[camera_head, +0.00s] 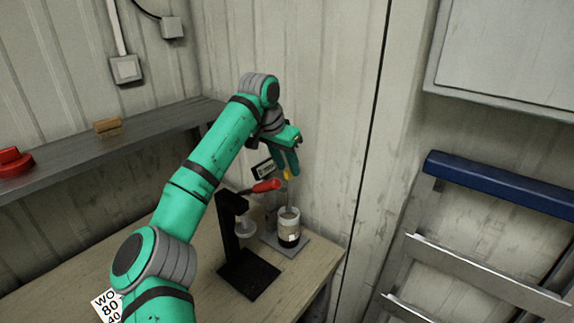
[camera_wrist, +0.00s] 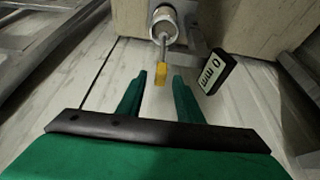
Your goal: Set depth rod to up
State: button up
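The depth rod (camera_wrist: 164,45) is a thin grey rod with a yellow tip (camera_wrist: 161,73), standing in a pale cylinder (camera_wrist: 165,22). In the head view the yellow tip (camera_head: 287,175) shows just below my gripper (camera_head: 287,162), above the white and black cylinder (camera_head: 289,228). In the wrist view my gripper (camera_wrist: 158,80) is open, with its two green fingers apart and the yellow tip between or just beyond the fingertips. Contact cannot be told. A small display (camera_wrist: 215,73) beside the rod reads 0 mm; it also shows in the head view (camera_head: 263,169).
A black stand (camera_head: 232,250) with a red-handled lever (camera_head: 266,186) stands left of the cylinder, close under my arm. The cylinder's grey base plate (camera_head: 303,247) lies near the right edge of the wooden table (camera_head: 195,290). A corrugated wall stands behind.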

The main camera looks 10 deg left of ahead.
jog(key=v, duration=1)
jog(key=shift+r, duration=0.4)
